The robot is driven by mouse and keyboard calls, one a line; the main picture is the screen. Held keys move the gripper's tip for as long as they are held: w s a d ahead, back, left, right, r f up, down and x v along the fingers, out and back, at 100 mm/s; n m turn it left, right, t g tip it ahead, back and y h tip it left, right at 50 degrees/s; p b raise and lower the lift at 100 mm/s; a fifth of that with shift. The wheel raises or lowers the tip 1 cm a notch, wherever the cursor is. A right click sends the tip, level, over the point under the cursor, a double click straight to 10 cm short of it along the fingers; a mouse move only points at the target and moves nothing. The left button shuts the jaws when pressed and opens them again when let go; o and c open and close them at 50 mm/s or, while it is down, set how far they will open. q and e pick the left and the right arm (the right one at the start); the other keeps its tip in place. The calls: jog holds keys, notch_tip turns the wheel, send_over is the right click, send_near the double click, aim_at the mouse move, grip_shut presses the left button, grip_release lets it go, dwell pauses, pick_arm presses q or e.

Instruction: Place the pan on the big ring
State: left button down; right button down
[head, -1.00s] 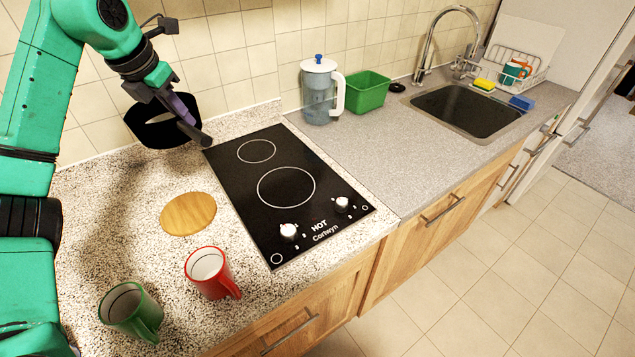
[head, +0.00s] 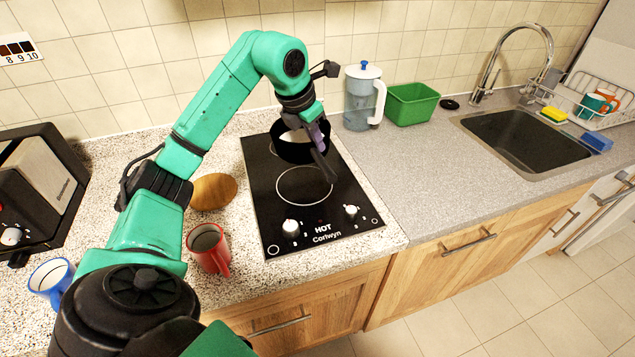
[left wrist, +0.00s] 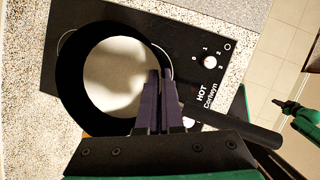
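The black pan (head: 290,152) is over the rear part of the black cooktop (head: 270,219), where it hides the small ring in the head view. The white outline of the big ring (head: 304,203) shows in front of it. My left gripper (head: 320,140) is shut on the pan near its handle (head: 325,166). In the left wrist view, the fingers (left wrist: 160,103) meet the pan (left wrist: 72,80) where the handle (left wrist: 235,128) begins. I cannot tell whether the pan's base touches the cooktop.
A round wooden board (head: 213,192), a red mug (head: 211,250) and a blue mug (head: 50,278) are left of the cooktop. A toaster (head: 40,190) stands far left. A water jug (head: 361,95) and green bin (head: 411,107) stand right, before the sink (head: 525,140).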

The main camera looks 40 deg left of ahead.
pick_arm(q)
notch_tip(320, 180, down, 11)
jog(key=shift+d+r+p, duration=0.1)
jog(key=shift+p, duration=0.6)
jog(key=shift+f, duration=0.5)
jog(key=shift+f, duration=0.1)
jog(key=c, duration=1.4)
grip_release()
jog(key=shift+f, duration=0.1)
jog(key=o, duration=0.3)
